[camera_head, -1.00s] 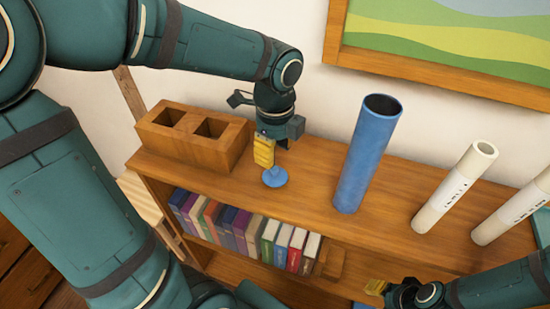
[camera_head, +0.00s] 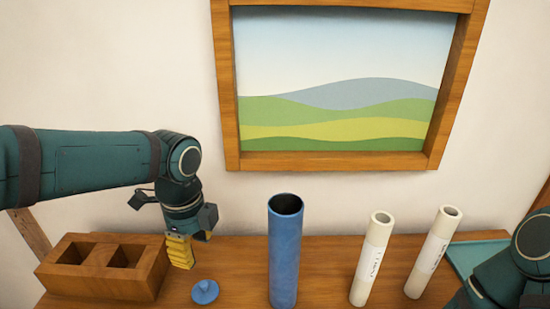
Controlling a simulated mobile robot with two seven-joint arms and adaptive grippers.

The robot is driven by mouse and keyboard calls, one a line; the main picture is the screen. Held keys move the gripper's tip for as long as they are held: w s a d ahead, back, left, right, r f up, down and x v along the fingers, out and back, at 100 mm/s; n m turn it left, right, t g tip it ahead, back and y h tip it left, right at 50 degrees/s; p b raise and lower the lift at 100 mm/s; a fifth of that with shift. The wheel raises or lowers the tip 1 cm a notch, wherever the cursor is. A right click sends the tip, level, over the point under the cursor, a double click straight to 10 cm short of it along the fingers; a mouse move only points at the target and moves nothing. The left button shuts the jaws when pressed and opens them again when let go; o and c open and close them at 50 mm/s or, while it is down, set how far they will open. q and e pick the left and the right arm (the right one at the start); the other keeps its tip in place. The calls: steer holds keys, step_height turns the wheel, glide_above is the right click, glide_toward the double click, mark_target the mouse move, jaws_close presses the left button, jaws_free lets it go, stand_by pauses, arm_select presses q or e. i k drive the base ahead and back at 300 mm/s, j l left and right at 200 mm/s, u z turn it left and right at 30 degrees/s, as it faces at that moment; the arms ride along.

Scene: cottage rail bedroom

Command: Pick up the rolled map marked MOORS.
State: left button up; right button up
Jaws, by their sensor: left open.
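Two cream rolled maps stand upright on the wooden shelf top. The left roll (camera_head: 374,256) and the right roll (camera_head: 434,251) each have a white label band, and the lettering is too small to read as MOORS or anything else. My left gripper (camera_head: 180,251) has yellow fingers pointing down. It is open and empty, just behind and left of a blue knobbed cap (camera_head: 205,291), well left of both rolls. My right arm shows at the lower right edge, beside the right roll, but its gripper is out of view.
A blue open-topped tube (camera_head: 284,255) stands between my left gripper and the rolls. A wooden block with two square holes (camera_head: 105,283) is at the left. A flat teal thing (camera_head: 475,257) lies at the right. A framed landscape picture (camera_head: 345,162) hangs behind.

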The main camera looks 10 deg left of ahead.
mark_target(448, 219)
steer(key=k, duration=1)
